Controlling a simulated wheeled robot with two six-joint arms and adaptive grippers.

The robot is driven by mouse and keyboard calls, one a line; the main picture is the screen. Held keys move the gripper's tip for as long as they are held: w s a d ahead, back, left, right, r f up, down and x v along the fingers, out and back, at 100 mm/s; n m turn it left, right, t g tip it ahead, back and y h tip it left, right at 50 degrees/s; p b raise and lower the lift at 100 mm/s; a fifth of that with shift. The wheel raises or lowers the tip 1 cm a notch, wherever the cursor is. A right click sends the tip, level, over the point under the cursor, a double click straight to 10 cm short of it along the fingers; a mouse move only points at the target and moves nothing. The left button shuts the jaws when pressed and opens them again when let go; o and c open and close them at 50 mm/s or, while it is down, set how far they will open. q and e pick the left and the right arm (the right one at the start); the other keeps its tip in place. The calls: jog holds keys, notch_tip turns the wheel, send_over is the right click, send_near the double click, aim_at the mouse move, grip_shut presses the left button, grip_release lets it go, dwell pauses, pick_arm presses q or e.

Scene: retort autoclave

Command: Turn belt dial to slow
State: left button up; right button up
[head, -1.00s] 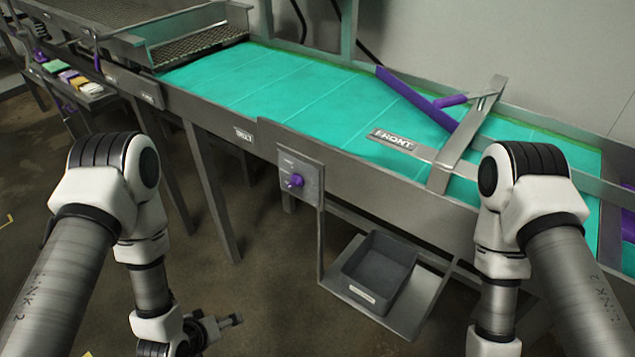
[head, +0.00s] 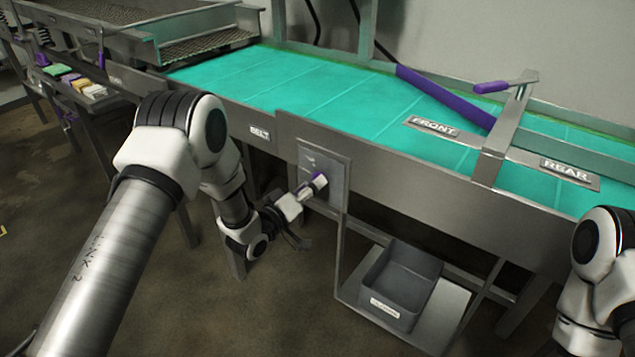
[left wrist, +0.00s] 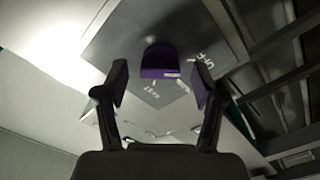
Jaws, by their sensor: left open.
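The purple belt dial (head: 319,177) sits on a grey metal panel (head: 338,170) on the conveyor's front side, partly hidden by my left gripper in the head view. My left gripper (head: 306,190) is right in front of it. In the left wrist view the dial (left wrist: 159,60) shows between and beyond the two open fingers (left wrist: 160,82); I see no finger touching it. White markings are around the dial on the panel (left wrist: 120,50); one looks like OFF, the others are too small to read surely. My right gripper is out of view.
A green conveyor belt (head: 320,95) runs behind the panel, with FRONT (head: 433,126) and REAR (head: 567,170) labels and a purple-handled diverter (head: 505,87). A grey bin (head: 400,285) stands on a low shelf right of the dial. Floor at front left is clear.

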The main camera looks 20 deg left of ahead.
pick_arm(q)
jog(key=x, duration=0.2)
jog(key=shift+w+d, duration=0.15)
jog(key=shift+w, duration=0.15)
jog(key=c, duration=1.2)
jog(key=shift+o, duration=0.2)
jog(key=shift+f+m, duration=0.1)
jog(key=shift+m, duration=0.3)
jog(key=m+b, duration=0.3)
jog(key=m, duration=0.1)
jog(key=shift+f, duration=0.1)
jog(key=m+b, duration=0.2)
jog(key=m, duration=0.3)
jog(key=o, duration=1.2)
jog(key=shift+c, duration=0.2)
